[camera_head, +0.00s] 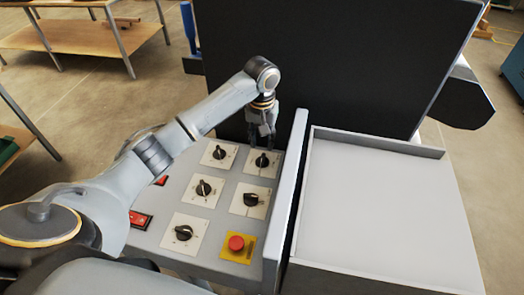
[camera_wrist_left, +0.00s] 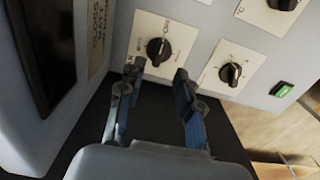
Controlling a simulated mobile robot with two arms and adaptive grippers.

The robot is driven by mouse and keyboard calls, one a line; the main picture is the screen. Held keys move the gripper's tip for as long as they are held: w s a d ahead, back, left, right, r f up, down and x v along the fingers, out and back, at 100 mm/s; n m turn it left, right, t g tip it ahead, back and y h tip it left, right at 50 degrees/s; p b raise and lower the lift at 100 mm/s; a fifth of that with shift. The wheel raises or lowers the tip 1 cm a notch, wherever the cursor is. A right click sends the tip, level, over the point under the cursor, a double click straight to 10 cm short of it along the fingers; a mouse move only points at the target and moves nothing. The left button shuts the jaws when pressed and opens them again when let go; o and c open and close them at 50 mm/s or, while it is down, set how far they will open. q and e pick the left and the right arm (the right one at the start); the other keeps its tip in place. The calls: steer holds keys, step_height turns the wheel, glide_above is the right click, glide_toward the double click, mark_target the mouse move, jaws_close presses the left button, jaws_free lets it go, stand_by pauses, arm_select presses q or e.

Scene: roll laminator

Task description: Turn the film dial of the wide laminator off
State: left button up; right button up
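The laminator's grey control panel (camera_head: 222,176) carries several black dials on white plates; their labels are too small to read. My left gripper (camera_head: 262,140) is above the far right dial (camera_head: 262,160). In the left wrist view, a black dial (camera_wrist_left: 158,50) sits just beyond and between the fingertips of my left gripper (camera_wrist_left: 158,72). The fingers are apart, with a visible gap and nothing held. I cannot tell whether they touch the dial. A second dial (camera_wrist_left: 230,73) is to its right. My right gripper is not in view.
A red stop button (camera_head: 236,243) on a yellow plate and a red switch (camera_head: 140,219) are on the panel. A raised grey wall (camera_head: 292,190) borders it on the right, beside a flat tray (camera_head: 385,200). A black upright panel (camera_head: 345,75) stands behind.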

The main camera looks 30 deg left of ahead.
arm_select(q)
step_height(320, 180, up, 5)
steer(key=shift+r, duration=0.15)
stand_by(0.6)
